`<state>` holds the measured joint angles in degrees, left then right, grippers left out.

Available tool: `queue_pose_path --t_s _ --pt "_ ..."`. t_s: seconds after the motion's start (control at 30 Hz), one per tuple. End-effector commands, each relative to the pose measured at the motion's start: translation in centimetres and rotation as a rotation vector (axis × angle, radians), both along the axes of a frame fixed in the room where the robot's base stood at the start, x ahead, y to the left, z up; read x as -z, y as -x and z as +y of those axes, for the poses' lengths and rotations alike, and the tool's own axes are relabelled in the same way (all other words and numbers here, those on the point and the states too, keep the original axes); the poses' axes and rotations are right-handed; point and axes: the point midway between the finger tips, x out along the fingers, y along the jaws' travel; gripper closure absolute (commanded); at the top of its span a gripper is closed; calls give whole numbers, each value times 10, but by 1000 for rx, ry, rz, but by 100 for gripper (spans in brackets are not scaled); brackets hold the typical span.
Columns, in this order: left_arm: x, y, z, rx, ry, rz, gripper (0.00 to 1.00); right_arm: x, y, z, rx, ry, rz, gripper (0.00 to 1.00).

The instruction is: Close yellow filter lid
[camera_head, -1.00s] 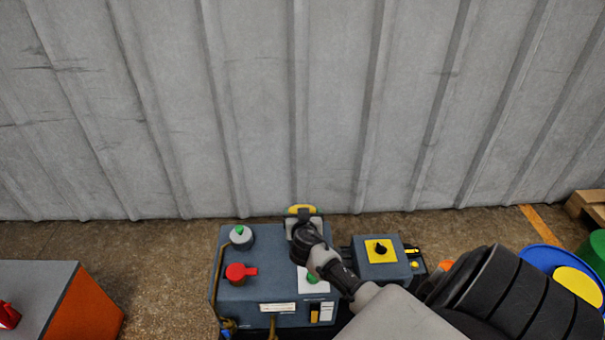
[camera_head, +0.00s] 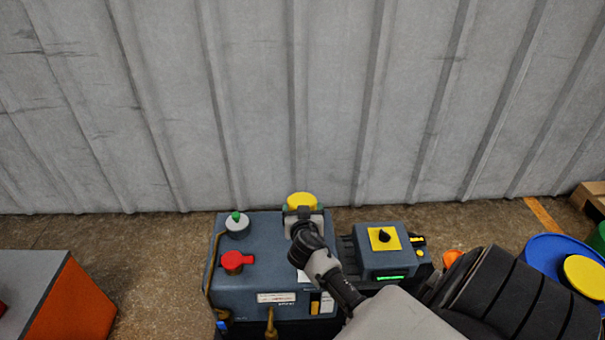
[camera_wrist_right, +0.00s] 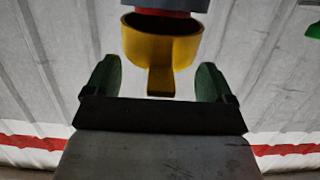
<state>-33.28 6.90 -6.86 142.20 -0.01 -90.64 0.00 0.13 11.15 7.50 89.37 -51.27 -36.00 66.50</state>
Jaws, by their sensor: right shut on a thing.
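The yellow filter lid (camera_head: 301,201) is at the back edge of the blue-grey machine (camera_head: 262,240), close to the wall. In the right wrist view the lid (camera_wrist_right: 162,42) looks like a round yellow cup with a tab pointing down between my fingers. My right gripper (camera_head: 303,213) is at the lid, its arm reaching in from the lower right. The gripper and arm hide part of the machine's top. My left gripper is not in view.
A red handle (camera_head: 234,262) and a grey cap with a green knob (camera_head: 237,224) are on the machine's top. A smaller box with a yellow-backed black knob (camera_head: 384,237) stands right. An orange-sided block (camera_head: 66,308) is at left. The corrugated wall (camera_head: 280,100) is close behind.

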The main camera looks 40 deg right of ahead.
Motion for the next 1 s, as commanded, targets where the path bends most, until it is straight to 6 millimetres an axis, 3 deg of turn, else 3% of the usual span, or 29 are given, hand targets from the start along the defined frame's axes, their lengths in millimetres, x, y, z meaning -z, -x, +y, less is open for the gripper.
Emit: queue_pose_path --t_s 0.03,0.77,0.8,0.87,1.0 --pt "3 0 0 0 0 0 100 8 3 2 2 -7 11 58" --pt "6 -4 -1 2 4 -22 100 10 4 3 2 -8 13 58" --pt "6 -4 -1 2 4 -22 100 10 4 3 2 -6 13 9" --pt "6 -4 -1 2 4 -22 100 10 4 3 2 -6 12 0" --pt "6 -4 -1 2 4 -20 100 8 3 2 1 -3 8 0"
